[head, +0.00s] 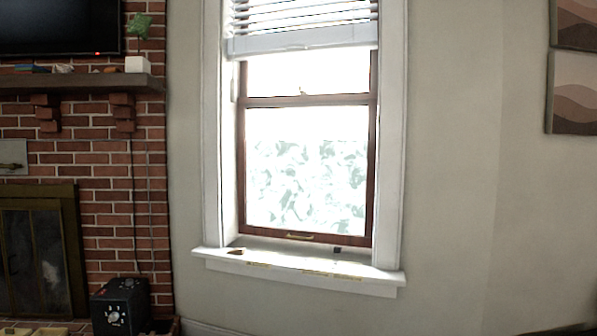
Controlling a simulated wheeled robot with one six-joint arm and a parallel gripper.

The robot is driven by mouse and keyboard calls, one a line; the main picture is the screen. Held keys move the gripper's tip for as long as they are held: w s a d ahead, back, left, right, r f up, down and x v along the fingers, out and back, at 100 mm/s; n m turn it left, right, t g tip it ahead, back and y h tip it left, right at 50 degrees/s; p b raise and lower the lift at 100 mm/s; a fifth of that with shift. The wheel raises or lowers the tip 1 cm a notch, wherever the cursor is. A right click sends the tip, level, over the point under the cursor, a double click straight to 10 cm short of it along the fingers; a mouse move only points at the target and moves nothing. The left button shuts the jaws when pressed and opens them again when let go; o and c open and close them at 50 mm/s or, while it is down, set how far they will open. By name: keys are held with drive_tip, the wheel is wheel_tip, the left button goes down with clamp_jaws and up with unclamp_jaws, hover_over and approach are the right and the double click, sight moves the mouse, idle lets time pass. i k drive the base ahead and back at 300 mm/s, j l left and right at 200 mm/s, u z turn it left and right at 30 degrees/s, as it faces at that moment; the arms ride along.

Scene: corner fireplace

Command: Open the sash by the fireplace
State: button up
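The sash window (306,101) is right of the brick fireplace, in a white frame with brown wooden sashes. Its lower sash (372,175) appears down, with its bottom rail close to the sill. A small brass-coloured pull (299,236) sits on that bottom rail. A small latch (302,91) shows at the meeting rail. My gripper is not in view.
White blinds (303,22) cover the window's top. The white sill (300,266) holds a small dark block (336,250) and a brown item (236,251). A black box with a dial (119,307) stands below left, by the fireplace (38,250). The right wall is bare below two pictures (572,92).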

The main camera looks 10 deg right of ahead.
sight(364, 241)
drive_tip(key=i+j, duration=0.1)
drive_tip(key=i, duration=0.45)
drive_tip(key=i+j+z, duration=0.1)
drive_tip(key=i, duration=0.4)
drive_tip(key=i+j, duration=0.1)
drive_tip(key=i, duration=0.45)
drive_tip(key=i+j+z, duration=0.1)
drive_tip(key=i, duration=0.45)
drive_tip(key=i+j, duration=0.2)
drive_tip(key=i, duration=0.3)
